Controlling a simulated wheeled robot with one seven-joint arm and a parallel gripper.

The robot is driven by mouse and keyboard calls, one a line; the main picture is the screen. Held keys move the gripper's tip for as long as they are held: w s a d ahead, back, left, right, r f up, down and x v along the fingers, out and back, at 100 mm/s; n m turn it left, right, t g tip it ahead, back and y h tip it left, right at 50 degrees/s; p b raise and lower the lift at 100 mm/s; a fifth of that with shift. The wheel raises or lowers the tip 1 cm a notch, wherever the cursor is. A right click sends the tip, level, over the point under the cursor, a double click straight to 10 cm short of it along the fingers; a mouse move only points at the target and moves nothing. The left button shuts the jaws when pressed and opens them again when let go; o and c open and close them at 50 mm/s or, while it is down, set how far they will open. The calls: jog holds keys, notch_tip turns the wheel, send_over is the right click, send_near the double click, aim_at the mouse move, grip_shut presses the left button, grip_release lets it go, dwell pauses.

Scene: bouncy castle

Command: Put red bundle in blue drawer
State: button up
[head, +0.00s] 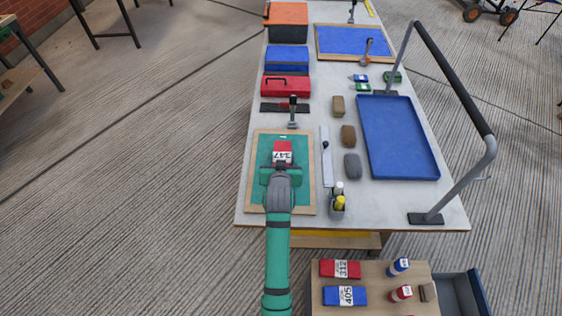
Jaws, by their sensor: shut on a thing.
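A red bundle (283,148) with a white label reading 147 is at the tip of my gripper (282,168), over the green mat with the wooden frame (258,165). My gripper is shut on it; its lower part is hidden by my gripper. I cannot tell whether the bundle touches the mat. Another red bundle (330,268), labelled 312, lies on the small wooden cabinet at bottom right. A dark blue drawer (472,290) sticks out open from the cabinet's right side; its inside is only partly visible.
The cabinet top (375,283) also carries a blue bundle (336,295) labelled 405 and small bottles. The table holds a blue tray (400,135), a red case (285,86), a blue box (287,58) and several blocks. A tall rail (455,75) stands along the right edge.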

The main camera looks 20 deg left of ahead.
jog(key=shift+f, duration=0.6)
jog(key=shift+f, duration=0.1)
jog(key=o, duration=1.1)
jog(key=shift+s, duration=0.1)
jog(key=shift+o, duration=0.2)
